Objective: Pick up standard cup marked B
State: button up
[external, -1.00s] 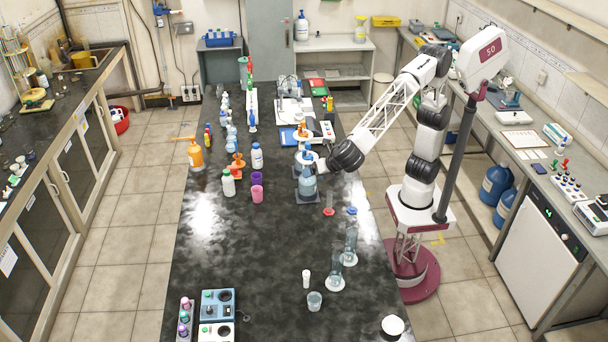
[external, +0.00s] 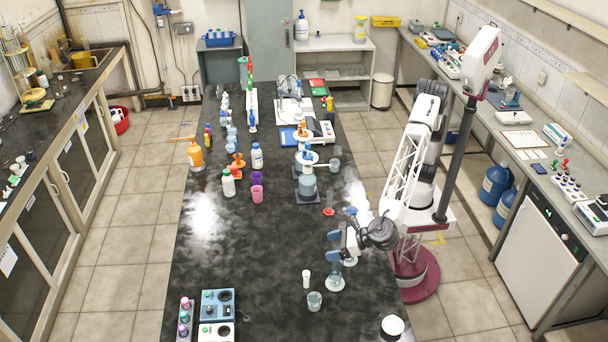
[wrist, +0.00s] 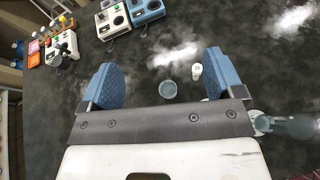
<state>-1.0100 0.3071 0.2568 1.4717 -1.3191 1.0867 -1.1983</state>
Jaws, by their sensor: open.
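A small clear cup (external: 314,301) stands on the black bench towards the front in the external view. In the wrist view the cup (wrist: 168,89) is seen from above, ahead of the fingers and between them in the picture. I cannot read a letter B on any cup. My gripper (external: 335,246) is open and empty, above the bench and behind that cup. Its two blue fingers also show wide apart in the wrist view (wrist: 164,80). Another clear cup (external: 335,164) stands farther back, right of the flask.
A white vial (external: 306,279) stands just behind the near cup. Glassware on a white disc (external: 335,284) stands to the right, partly hidden by my gripper. A flask (external: 307,187) stands farther back. Purple and pink cups (external: 257,194) are left of it.

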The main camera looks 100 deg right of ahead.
jog(key=a, duration=0.3)
send_near(314, 299)
jog(key=w+r, duration=0.1)
jog(key=w+a+r, duration=0.1)
jog(key=r, duration=0.1)
jog(key=shift+w+a+n, duration=0.1)
jog(key=shift+a+n, duration=0.15)
jog(key=shift+n, duration=0.15)
jog(key=shift+f, duration=0.1)
jog(key=shift+x, duration=1.25)
jog(key=shift+w, duration=0.1)
jog(key=shift+x, duration=2.5)
jog(key=shift+a, duration=0.15)
